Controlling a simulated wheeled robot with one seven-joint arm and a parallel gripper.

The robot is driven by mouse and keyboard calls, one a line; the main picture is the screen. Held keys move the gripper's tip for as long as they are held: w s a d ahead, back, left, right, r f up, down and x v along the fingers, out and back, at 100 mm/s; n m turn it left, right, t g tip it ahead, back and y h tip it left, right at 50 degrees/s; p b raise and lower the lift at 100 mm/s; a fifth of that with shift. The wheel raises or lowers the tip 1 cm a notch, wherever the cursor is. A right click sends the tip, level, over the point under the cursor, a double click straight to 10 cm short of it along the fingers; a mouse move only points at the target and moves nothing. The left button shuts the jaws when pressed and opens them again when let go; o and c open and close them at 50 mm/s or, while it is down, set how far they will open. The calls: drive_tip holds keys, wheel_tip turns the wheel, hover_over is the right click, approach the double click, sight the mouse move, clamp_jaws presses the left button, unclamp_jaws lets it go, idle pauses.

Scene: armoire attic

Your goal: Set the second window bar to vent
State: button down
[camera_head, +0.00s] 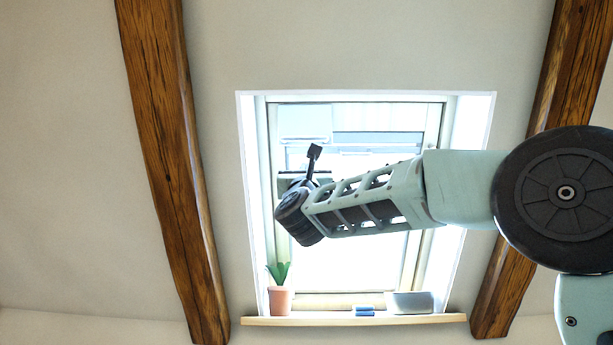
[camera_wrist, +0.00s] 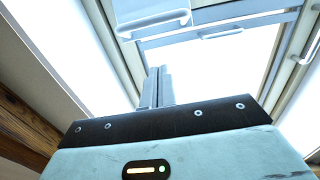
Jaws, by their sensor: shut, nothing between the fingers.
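The roof window (camera_head: 437,125) is a pale frame in a white recess, with bright glass. In the wrist view, one white bar handle (camera_wrist: 152,19) is on a pale panel at the top. A second, thinner handle (camera_wrist: 220,34) is on the rail to its right. A third handle (camera_wrist: 309,46) is on the right side frame. Which one is the second window bar I cannot tell. My gripper (camera_head: 314,152) is shut and empty, pointing up in front of the window; in the wrist view its fingers (camera_wrist: 156,86) are together below the handles, apparently apart from them. My arm hides the window's middle.
A sill (camera_head: 340,321) runs below the window. On it are a potted plant (camera_head: 281,298), a small blue item (camera_head: 363,311) and a grey box (camera_head: 410,302). Wooden beams stand left (camera_head: 165,150) and right (camera_head: 570,80) of the recess.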

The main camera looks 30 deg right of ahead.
drive_tip(key=shift+s+a+f, duration=0.15)
drive_tip(key=shift+s+f, duration=0.2)
